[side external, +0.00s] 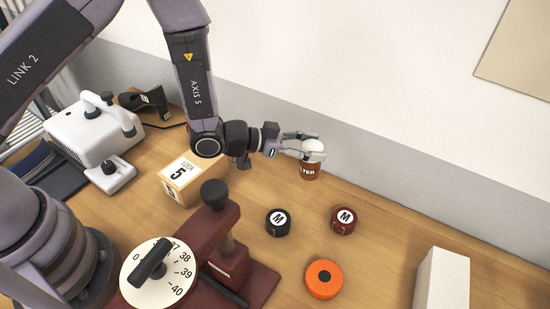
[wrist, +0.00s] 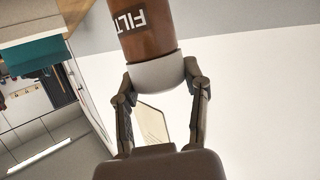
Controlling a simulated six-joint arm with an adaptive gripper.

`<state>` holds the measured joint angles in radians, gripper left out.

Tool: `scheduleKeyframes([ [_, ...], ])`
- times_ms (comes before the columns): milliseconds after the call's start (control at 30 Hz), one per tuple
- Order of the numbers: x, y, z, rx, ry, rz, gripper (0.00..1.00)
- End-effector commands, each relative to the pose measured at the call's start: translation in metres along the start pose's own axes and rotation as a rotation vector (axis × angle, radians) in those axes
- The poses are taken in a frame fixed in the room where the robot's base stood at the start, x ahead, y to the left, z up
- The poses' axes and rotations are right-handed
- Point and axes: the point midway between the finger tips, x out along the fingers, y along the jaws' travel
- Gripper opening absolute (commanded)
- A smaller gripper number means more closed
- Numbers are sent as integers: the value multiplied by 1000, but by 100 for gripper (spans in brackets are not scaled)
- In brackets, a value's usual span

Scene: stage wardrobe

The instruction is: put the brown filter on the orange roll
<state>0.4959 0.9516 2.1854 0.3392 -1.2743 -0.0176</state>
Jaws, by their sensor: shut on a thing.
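The brown filter (side external: 310,170) is a small brown cylinder with a white top and a dark label, at the back of the table in the side view. My gripper (side external: 304,143) is shut on its white top. In the wrist view the filter (wrist: 148,32) shows its brown body and label, with the white part (wrist: 158,73) between my fingers (wrist: 162,84). I cannot tell whether its base touches the table. The orange roll (side external: 324,279) lies flat nearer the front, with a dark centre and nothing on top. It is apart from the filter.
A black roll (side external: 278,222) and a dark red roll (side external: 343,220), both marked M, lie between filter and orange roll. A white block (side external: 441,281) stands right. A yellow box (side external: 193,179), red dial device (side external: 222,240) and white machine (side external: 93,135) stand left. The wall is close behind.

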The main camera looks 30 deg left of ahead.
Motion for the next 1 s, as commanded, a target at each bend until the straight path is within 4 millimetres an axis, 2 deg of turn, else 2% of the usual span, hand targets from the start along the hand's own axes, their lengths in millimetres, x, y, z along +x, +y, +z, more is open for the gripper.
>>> scheduleKeyframes([
  [33, 4, 26, -5, 25, 4, 86, 7],
  [200, 4, 108, -15, 110, 2, 366, 7],
  [300, -3, 145, -17, 156, -4, 498, 7],
  [400, -9, 171, -18, 192, -7, 593, 7],
  [567, -12, 188, -6, 217, -15, 660, 7],
  [733, -3, 188, 25, 218, -16, 663, 7],
  [1000, 6, 187, 56, 217, -15, 661, 7],
])
